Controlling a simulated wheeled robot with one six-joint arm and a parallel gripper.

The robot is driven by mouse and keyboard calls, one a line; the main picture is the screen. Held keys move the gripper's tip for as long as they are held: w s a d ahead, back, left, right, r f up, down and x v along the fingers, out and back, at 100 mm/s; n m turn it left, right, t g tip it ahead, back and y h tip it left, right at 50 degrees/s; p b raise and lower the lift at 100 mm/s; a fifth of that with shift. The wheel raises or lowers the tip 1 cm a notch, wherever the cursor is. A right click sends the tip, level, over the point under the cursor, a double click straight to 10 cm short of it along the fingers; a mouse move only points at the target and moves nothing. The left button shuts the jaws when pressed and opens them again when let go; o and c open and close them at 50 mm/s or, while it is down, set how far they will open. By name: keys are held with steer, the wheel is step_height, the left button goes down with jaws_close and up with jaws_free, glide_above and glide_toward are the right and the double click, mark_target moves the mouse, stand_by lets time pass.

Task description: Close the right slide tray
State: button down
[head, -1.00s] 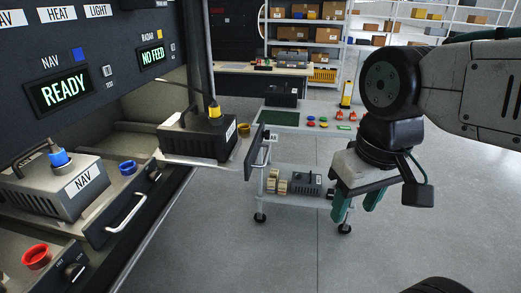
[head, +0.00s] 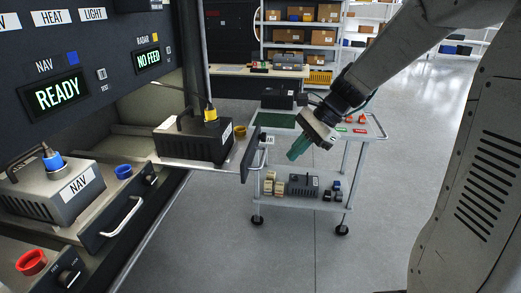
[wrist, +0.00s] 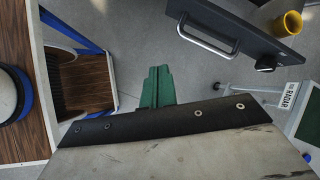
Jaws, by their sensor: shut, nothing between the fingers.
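The right slide tray (head: 190,163) sticks out of the rack with a black box with a yellow plug (head: 205,140) on it. Its dark front panel (head: 248,158) carries a metal handle (head: 262,155). In the wrist view the panel (wrist: 245,28) and handle (wrist: 208,38) show at the top right. My gripper (head: 297,151) is shut and empty, tilted, a short way right of the handle and apart from it. Its green fingers (wrist: 158,85) show together in the wrist view.
A white cart (head: 345,150) with parts on its shelves stands just behind my gripper. The left NAV tray (head: 105,215) with its NAV unit (head: 55,190) is at the lower left. A yellow ring (wrist: 290,22) sits by the panel. Grey floor is clear in front.

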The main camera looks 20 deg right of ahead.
steer(key=w+r+m+t+y, duration=0.1)
steer(key=w+r+m+t, duration=0.15)
steer(key=w+m, duration=0.4)
steer(key=shift+m, duration=0.45)
steer(key=x, duration=1)
steer(key=shift+w+d+f, duration=0.1)
steer(key=shift+w+d, duration=0.25)
steer(key=shift+w, duration=0.05)
